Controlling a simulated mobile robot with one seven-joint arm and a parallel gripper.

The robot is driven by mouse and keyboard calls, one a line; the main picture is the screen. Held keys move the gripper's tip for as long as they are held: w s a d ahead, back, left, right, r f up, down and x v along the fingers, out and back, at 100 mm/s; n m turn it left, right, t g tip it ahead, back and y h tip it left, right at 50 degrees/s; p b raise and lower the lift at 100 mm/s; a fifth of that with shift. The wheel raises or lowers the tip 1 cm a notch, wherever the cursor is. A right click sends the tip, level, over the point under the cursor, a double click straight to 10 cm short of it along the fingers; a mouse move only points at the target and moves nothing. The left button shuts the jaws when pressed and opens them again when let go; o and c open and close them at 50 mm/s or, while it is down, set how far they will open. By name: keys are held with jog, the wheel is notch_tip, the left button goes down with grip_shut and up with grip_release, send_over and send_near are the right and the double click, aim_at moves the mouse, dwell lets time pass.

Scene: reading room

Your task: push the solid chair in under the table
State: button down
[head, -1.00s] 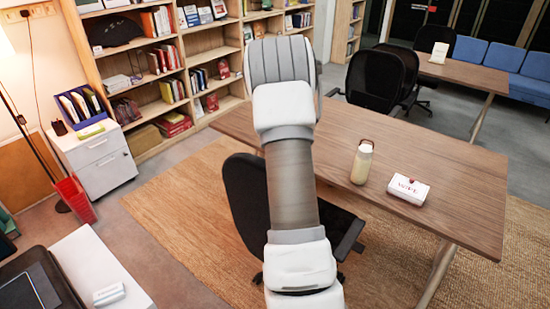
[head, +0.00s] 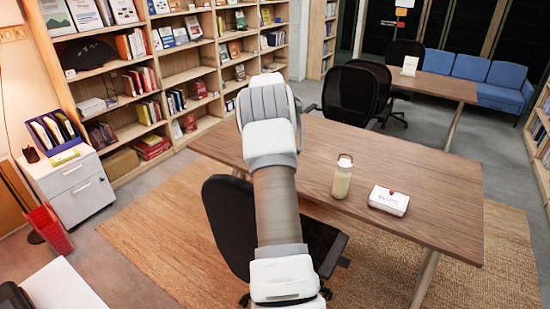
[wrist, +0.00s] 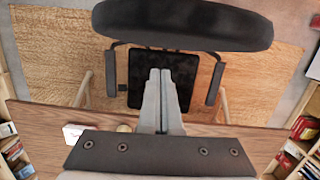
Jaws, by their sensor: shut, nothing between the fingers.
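A black office chair (head: 221,213) with a solid-looking back and armrests stands at the near left side of the wooden table (head: 415,165). My arm hides part of it in the head view. In the wrist view its curved backrest (wrist: 180,25) is at the top. Its dark seat (wrist: 145,65) lies below that, towards the table (wrist: 45,112). My gripper (wrist: 160,74) is shut and empty, and appears over the seat between the armrests. I see no clear contact with the chair. The head view does not show my fingers.
A bottle (head: 342,177) and a white box (head: 388,200) stand on the table. Another black chair (head: 350,95) is at its far side. A bookshelf (head: 185,75), white cabinet (head: 70,185) and red bin (head: 48,228) line the left. Rug (head: 150,230) surrounds the chair.

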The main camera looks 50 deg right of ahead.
jog(key=shift+w+d, duration=0.2)
jog(key=shift+d, duration=0.55)
jog(key=shift+w+d, duration=0.15)
jog(key=shift+d, duration=0.6)
jog(key=shift+w+d, duration=0.2)
jog(key=shift+d, duration=0.55)
jog(key=s+a+r+n+t+h, duration=0.1)
jog(key=a+r+n, duration=0.2)
jog(key=a+r, duration=0.8)
jog(key=s+a+r+n+t+h, duration=0.1)
jog(key=a+r+n+t, duration=0.15)
jog(key=a+r, duration=0.85)
jog(key=s+a+f+n+b, duration=0.1)
jog(key=s+a+n, duration=0.2)
jog(key=s+a, duration=0.3)
jog(key=s+a+n, duration=0.2)
jog(key=s+a, duration=0.2)
jog(key=a, duration=0.5)
jog(key=s+a+f+n+t, duration=0.2)
jog(key=s+a+f+n, duration=0.2)
jog(key=s, duration=0.7)
jog(key=shift+s+a+f+n+t, duration=0.15)
jog(key=shift+a+f+n+t, duration=0.2)
jog(key=shift+a+f, duration=0.95)
